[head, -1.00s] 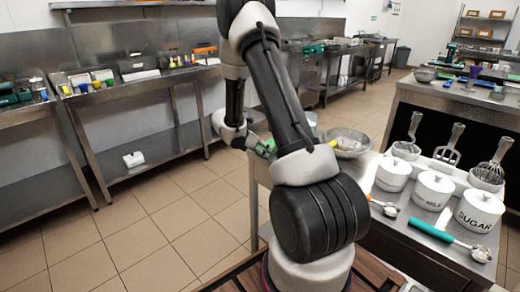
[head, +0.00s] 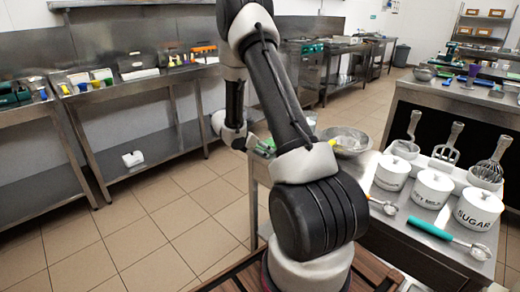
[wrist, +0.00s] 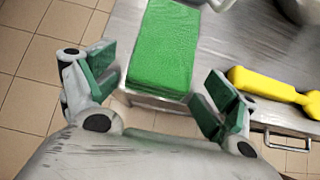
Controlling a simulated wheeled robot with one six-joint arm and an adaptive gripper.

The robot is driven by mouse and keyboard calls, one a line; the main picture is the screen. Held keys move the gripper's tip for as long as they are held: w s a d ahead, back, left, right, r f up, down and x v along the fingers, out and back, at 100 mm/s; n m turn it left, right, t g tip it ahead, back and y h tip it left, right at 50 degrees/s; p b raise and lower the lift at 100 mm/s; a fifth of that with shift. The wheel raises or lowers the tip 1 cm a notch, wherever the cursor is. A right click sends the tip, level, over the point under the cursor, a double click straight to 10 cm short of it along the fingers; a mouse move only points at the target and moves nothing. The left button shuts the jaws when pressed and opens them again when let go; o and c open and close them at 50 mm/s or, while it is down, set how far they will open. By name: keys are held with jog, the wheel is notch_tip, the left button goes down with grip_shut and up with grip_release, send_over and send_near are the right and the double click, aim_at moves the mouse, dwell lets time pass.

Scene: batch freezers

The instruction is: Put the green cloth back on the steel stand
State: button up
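The green cloth (wrist: 163,45) shows in the wrist view as a flat, neat rectangular pad at top centre. It lies on a pale steel support (wrist: 155,100), whose near edge shows just below it; this looks like the steel stand, at the edge of the steel counter. My gripper (wrist: 165,85) is open, its green-padded fingers spread to either side of the cloth's near end with clear gaps. It holds nothing. In the head view my gripper (head: 260,148) is at the counter's left edge, partly hidden by my arm, and the cloth cannot be made out clearly.
A yellow-handled tool (wrist: 270,90) lies right of the cloth, near a counter handle (wrist: 287,143). A steel bowl (head: 347,142) stands beyond my arm. White canisters (head: 432,188) and scoops (head: 450,236) crowd the counter's right. The floor at left is clear.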

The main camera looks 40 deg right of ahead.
jog(key=shift+s+a+f, duration=0.15)
jog(key=shift+a+f, duration=0.1)
jog(key=shift+f, duration=0.05)
jog(key=shift+r, duration=0.3)
jog(key=w+d+r+v, duration=0.1)
jog(key=v, duration=1.1)
jog(key=s+r+m+y, duration=0.1)
jog(key=s+r+m, duration=0.6)
jog(key=r, duration=0.4)
jog(key=s+a+r+m+t+y, duration=0.1)
jog(key=s+a+r+m+y, duration=0.1)
jog(key=s, duration=0.6)
jog(key=s+a+r+m+t+y, duration=0.1)
jog(key=s+a+r+m+y, duration=0.2)
jog(key=s+a+m, duration=0.3)
jog(key=s+a+r+m+t+y, duration=0.1)
jog(key=s+a+r+m+y, duration=0.2)
jog(key=s, duration=0.7)
jog(key=shift+s+a+r+m, duration=0.4)
jog(key=shift+a+r+m, duration=0.1)
jog(key=shift+a+m, duration=0.4)
